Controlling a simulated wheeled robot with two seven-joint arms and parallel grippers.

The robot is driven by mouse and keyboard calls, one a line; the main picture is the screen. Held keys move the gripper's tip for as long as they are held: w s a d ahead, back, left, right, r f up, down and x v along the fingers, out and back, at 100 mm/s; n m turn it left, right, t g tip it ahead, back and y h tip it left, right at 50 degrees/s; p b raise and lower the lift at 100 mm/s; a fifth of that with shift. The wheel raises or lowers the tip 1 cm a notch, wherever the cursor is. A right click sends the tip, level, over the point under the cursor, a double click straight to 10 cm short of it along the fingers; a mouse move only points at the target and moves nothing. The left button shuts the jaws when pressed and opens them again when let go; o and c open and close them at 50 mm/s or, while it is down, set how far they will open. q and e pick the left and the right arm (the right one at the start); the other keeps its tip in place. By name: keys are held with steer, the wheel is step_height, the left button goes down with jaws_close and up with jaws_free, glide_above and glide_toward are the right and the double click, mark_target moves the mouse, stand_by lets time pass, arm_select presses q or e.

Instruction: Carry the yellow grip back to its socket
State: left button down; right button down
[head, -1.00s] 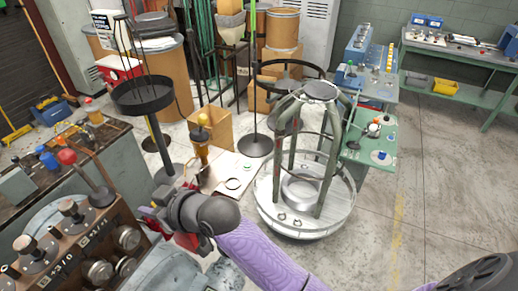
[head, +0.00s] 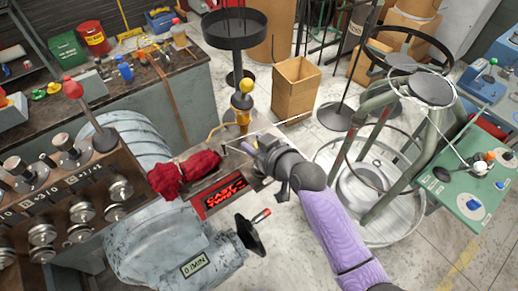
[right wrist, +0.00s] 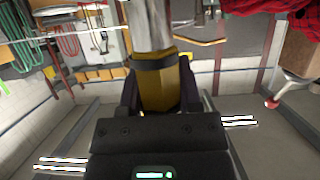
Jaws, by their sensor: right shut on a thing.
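The yellow grip (right wrist: 166,88) fills the jaws of my right gripper (right wrist: 158,98) in the right wrist view. It has a dark band, and a grey metal shaft runs on from it. In the head view my right gripper (head: 252,148) is beside the red cloth, over the machine's front. An upright yellow piece with a round yellow top (head: 243,102) shows just beyond its fingertips. I cannot tell whether that is the same grip. The jaws hide part of the grip. I cannot make out its socket. My left gripper is not in view.
A red cloth (head: 186,173) lies on the machine, left of a red-lit display (head: 222,195). A handwheel (head: 250,234) sticks out below. A black round tray on a post (head: 235,30) stands behind. The round green-legged frame (head: 378,130) stands right. A cardboard box (head: 296,88) is behind.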

steer(key=shift+w+d+f, duration=0.1)
steer(key=shift+f, duration=0.45)
steer(key=shift+r, duration=0.1)
steer(key=shift+f, duration=0.25)
steer(key=shift+c, duration=1.4)
jaws_free()
steer(key=shift+r, duration=0.1)
